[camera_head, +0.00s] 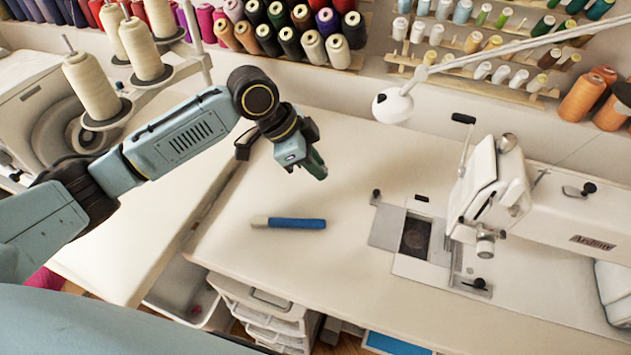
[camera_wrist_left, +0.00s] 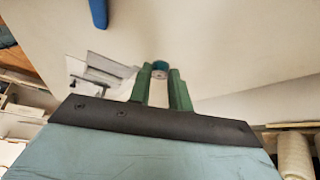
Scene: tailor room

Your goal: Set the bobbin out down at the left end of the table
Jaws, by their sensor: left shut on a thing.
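My left gripper (camera_head: 316,172) hangs above the left part of the sewing table (camera_head: 340,130), its fingers pointing down toward the table top. In the left wrist view its two green fingers (camera_wrist_left: 160,74) are shut on a small round teal bobbin (camera_wrist_left: 160,66), which shows between the tips. In the head view the bobbin is hidden by the gripper. My right gripper is not in view.
A blue-handled tool (camera_head: 297,224) lies on the table left of the sewing machine (camera_head: 490,190). A white lamp head (camera_head: 392,106) hangs low at the back. Thread cones (camera_head: 92,85) stand at the far left. The table top around the blue tool is clear.

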